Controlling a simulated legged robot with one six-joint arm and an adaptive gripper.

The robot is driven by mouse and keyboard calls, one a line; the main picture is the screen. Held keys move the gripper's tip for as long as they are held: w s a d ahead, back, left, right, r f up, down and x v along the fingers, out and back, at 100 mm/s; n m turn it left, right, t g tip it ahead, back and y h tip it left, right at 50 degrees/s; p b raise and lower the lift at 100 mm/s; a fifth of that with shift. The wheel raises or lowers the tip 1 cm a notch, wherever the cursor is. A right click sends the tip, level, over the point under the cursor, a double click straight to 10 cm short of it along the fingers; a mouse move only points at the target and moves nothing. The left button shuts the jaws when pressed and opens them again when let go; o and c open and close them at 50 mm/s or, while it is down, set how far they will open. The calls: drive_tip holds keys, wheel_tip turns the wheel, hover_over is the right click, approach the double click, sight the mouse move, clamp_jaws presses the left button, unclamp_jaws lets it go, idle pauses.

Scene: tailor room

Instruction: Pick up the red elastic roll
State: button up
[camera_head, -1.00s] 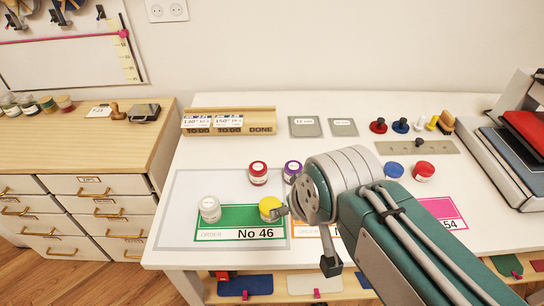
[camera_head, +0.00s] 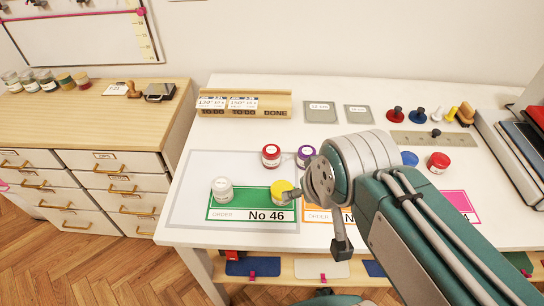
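A red roll (camera_head: 271,155) with a white label stands on the table's grey mat, left of a purple roll (camera_head: 305,155). A second red roll (camera_head: 438,162) stands farther right, beside a blue roll (camera_head: 409,159). My arm's wrist covers the middle of the table. A grey finger of my gripper (camera_head: 292,194) shows at the right side of the yellow roll (camera_head: 281,190), in front of the left red roll. Whether it touches the yellow roll is unclear.
A white roll (camera_head: 222,188) and the yellow roll stand on the green No 46 order card (camera_head: 235,211). A drawer cabinet (camera_head: 130,175) is at the left.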

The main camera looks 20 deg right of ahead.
drive_tip(key=w+g, duration=0.3)
drive_tip(key=w, duration=0.9)
drive_tip(key=n+g, duration=0.2)
drive_tip(key=g, duration=0.1)
hover_over(272, 151)
drive_tip(key=s, duration=0.1)
wheel_tip(272, 151, down, 8)
drive_tip(key=shift+s+f, duration=0.1)
drive_tip(key=shift+s, duration=0.05)
drive_tip(key=shift+f, duration=0.2)
drive_tip(key=f, duration=0.5)
drive_tip(key=shift+w+f, duration=0.1)
drive_tip(key=shift+w, duration=0.1)
drive_tip(key=f, duration=0.2)
drive_tip(key=w+f, duration=0.1)
drive_tip(key=f, duration=0.1)
drive_tip(key=shift+w+f, duration=0.1)
drive_tip(key=shift+f, duration=0.6)
drive_tip(key=c, duration=1)
